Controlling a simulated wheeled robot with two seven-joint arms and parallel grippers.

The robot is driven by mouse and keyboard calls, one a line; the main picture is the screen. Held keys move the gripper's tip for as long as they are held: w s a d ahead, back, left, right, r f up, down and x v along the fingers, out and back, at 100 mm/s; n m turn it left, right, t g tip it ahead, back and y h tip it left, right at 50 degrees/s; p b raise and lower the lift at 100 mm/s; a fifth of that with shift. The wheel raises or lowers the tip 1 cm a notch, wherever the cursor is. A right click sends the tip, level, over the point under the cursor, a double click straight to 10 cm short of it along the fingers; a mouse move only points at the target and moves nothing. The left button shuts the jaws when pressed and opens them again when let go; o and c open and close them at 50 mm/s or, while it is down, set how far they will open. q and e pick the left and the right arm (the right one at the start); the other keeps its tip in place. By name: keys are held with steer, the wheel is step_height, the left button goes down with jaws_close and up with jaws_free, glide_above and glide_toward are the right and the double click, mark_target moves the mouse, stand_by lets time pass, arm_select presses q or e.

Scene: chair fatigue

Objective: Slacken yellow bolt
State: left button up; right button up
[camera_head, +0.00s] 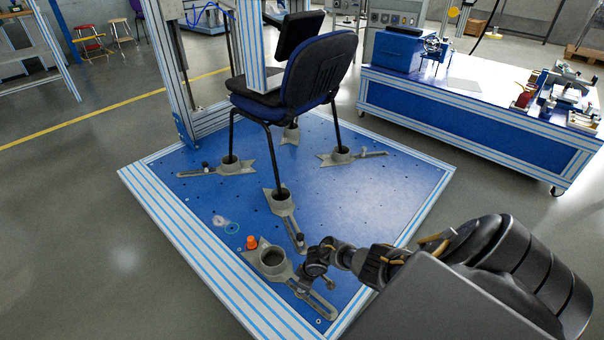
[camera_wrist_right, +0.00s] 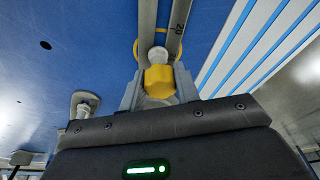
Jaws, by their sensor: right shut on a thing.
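The yellow bolt (camera_wrist_right: 158,82) shows in the right wrist view as a yellow hexagonal head, with a pale round piece just beyond it. It stands at the slotted arm (camera_wrist_right: 176,20) of a grey clamp, with a yellow ring around that spot on the blue plate. My right gripper (camera_wrist_right: 158,90) is shut on the yellow bolt, with one finger on each side of the head. In the head view my right gripper (camera_head: 312,274) is low over the slotted arm of the nearest clamp (camera_head: 272,260) and hides the yellow bolt. My left gripper is not in view.
An orange bolt (camera_head: 252,242) stands beside the nearest clamp. A black-headed bolt (camera_head: 300,239) is on the clamp behind. A chair (camera_head: 318,70) stands with its legs in clamp sockets on the blue plate (camera_head: 390,200). A blue workbench (camera_head: 470,115) is at the right.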

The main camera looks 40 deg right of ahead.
steer(key=shift+w+f+n+b, duration=0.1)
steer(key=shift+f+n+b, duration=0.05)
steer(key=shift+n+b, duration=0.7)
steer(key=shift+n+g+y+b, duration=0.3)
steer(key=shift+n+y, duration=0.1)
steer(key=shift+n, duration=0.75)
steer(key=shift+r, duration=0.2)
steer(key=o, duration=1)
